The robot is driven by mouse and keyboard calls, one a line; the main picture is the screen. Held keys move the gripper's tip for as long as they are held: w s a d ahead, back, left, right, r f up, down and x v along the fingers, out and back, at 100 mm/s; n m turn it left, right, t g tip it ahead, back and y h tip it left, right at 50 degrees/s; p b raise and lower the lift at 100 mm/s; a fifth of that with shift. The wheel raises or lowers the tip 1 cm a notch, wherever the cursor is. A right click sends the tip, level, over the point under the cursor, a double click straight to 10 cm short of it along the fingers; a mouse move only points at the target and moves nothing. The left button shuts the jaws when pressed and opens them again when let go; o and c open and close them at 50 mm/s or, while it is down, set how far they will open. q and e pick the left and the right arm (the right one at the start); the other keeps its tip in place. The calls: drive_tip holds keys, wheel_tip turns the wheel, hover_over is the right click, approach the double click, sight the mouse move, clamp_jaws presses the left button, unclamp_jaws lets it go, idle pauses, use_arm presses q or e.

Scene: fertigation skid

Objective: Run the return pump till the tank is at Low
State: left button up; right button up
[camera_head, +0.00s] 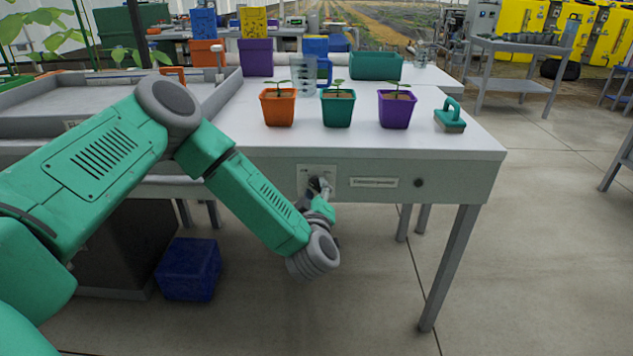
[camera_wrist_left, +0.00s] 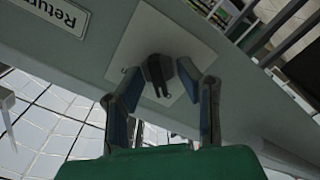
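A pale switch plate (camera_head: 306,176) is set in the front apron of the white table. In the left wrist view, the plate (camera_wrist_left: 190,48) carries a dark knob (camera_wrist_left: 159,76), and a label (camera_wrist_left: 62,14) beginning "Return" is beside it. My left gripper (camera_head: 321,188) is at the plate and hides part of it. In the left wrist view, the gripper's fingers (camera_wrist_left: 168,95) are spread on either side of the knob, with gaps showing; contact cannot be told. My right gripper is not in view. I cannot tell which vessel is the tank; no level mark is readable.
On the table (camera_head: 415,150) stand orange (camera_head: 278,110), teal (camera_head: 337,111) and purple (camera_head: 396,110) seedling pots, a green-handled brush (camera_head: 450,118) and a clear jug (camera_head: 304,75). A blue crate (camera_head: 188,270) sits on the floor.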

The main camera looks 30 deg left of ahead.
use_arm(q)
drive_tip(key=shift+w, duration=0.1)
drive_tip(key=shift+d+r, duration=0.1)
drive_tip(key=shift+r, duration=0.1)
clamp_jaws()
drive_tip(key=shift+a, duration=0.2)
